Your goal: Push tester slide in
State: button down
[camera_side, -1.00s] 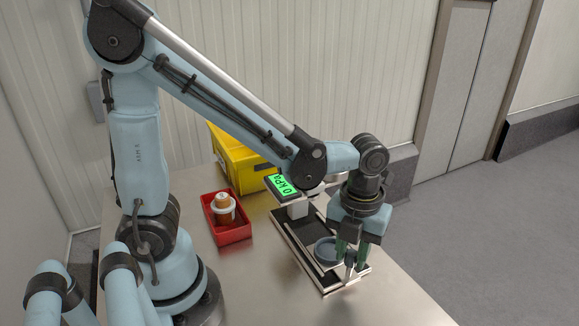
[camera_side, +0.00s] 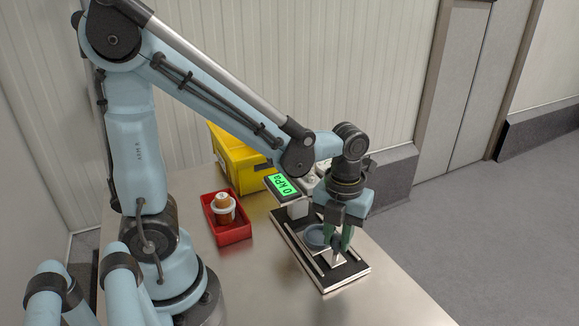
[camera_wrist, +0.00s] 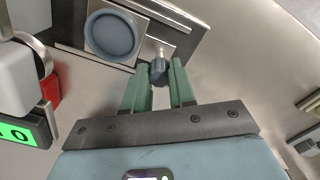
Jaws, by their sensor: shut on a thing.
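The tester is a dark base with light rails (camera_side: 350,277) on the steel table, with a green display reading 0 kPa (camera_side: 283,185) at its far end. A metal slide plate with a blue-grey round dish (camera_side: 315,235) sits between the rails, and the dish also shows in the wrist view (camera_wrist: 112,36). My gripper (camera_side: 339,246) points down over the near part of the tester. Its green fingers are shut on the slide's dark knob (camera_wrist: 159,70). The fingers partly hide the slide in the side view.
A yellow bin (camera_side: 230,157) stands behind. The table in front of the tester is clear.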

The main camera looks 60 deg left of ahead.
jog(key=c, duration=0.9)
grip_release()
jog(key=shift+r, duration=0.1)
jog(key=shift+r, duration=6)
jog(key=shift+c, duration=0.6)
